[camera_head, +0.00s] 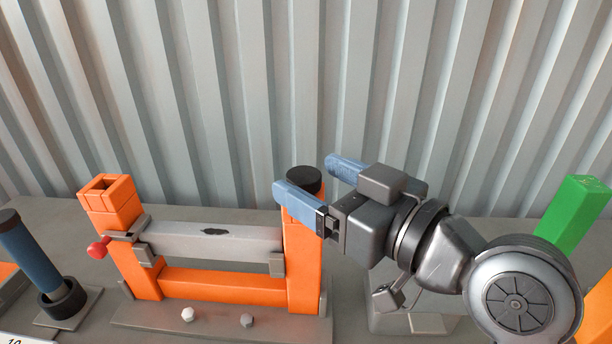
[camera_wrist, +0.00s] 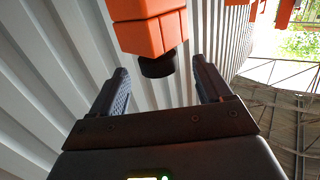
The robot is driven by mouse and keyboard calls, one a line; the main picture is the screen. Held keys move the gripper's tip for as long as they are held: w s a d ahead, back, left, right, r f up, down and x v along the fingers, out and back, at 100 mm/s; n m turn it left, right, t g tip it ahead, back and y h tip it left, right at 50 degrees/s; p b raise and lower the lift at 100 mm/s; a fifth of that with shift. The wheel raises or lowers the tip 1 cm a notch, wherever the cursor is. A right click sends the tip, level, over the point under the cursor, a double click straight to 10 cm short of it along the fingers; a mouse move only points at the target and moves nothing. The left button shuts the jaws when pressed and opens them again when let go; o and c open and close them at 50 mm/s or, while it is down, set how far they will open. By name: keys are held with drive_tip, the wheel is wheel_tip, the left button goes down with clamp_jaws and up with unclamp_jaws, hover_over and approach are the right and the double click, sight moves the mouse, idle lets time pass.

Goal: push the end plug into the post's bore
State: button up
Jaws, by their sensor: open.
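A black round end plug (camera_head: 306,180) sits at the top of the right orange post (camera_head: 303,265); its dark side stands proud of the post, and how deep it sits in the bore is hidden. My gripper (camera_head: 303,177) is open, with one blue finger in front of the plug and one behind it. In the wrist view the plug (camera_wrist: 157,66) lies between the two fingertips, with a gap on both sides, at the end of the orange post (camera_wrist: 150,28). The left orange post (camera_head: 118,235) has an open square top.
A grey rail (camera_head: 205,240) with a dark mark joins the posts, with a red knob (camera_head: 98,249) at its left. A blue cylinder (camera_head: 32,255) stands far left, a green block (camera_head: 572,213) at right. A corrugated wall (camera_head: 240,90) rises close behind.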

sight(316, 183)
drive_tip(key=shift+b+v, duration=0.35)
drive_tip(key=shift+v, duration=2.15)
drive_tip(key=shift+f, duration=0.1)
